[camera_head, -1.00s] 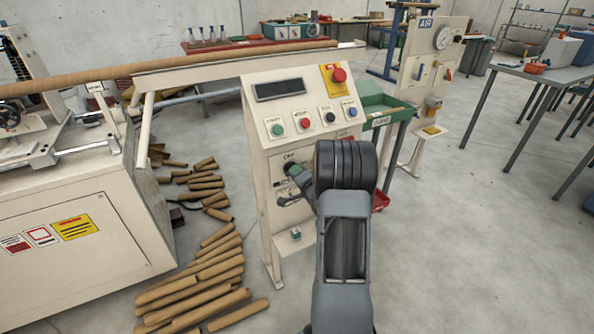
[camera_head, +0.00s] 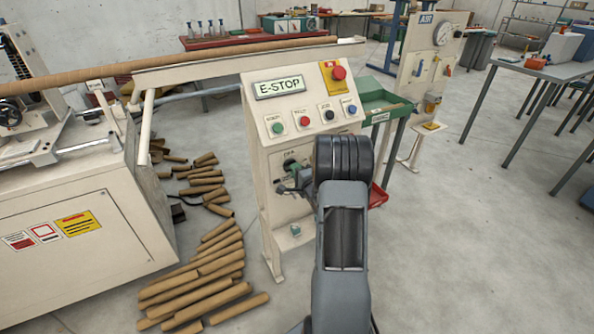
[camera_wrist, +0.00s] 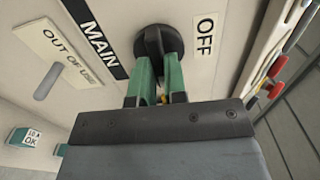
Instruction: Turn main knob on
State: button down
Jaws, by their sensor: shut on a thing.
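The main knob (camera_wrist: 160,52) is black and round and sits on the cream panel between the MAIN label (camera_wrist: 95,38) and the OFF label (camera_wrist: 206,36). My gripper (camera_wrist: 158,72) is shut on the knob's grip with its green fingers, which hide part of it. In the head view my gripper (camera_head: 290,178) is at the front of the control stand (camera_head: 262,150), below the buttons, and the knob is mostly hidden there. The display (camera_head: 279,88) is lit and reads E-STOP.
A red emergency button (camera_head: 339,73) on a yellow plate and several coloured buttons (camera_head: 304,121) are on the stand's upper face. Cardboard tubes (camera_head: 210,290) lie on the floor to the left. A green tray (camera_head: 385,106) stands at the right. Open floor lies right of my arm.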

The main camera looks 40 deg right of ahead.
jog(key=c, duration=1.2)
grip_release()
jog(key=shift+o, duration=0.2)
jog(key=s+a, duration=0.2)
jog(key=s, duration=1.1)
jog(key=shift+s, duration=0.35)
jog(key=shift+d, duration=0.1)
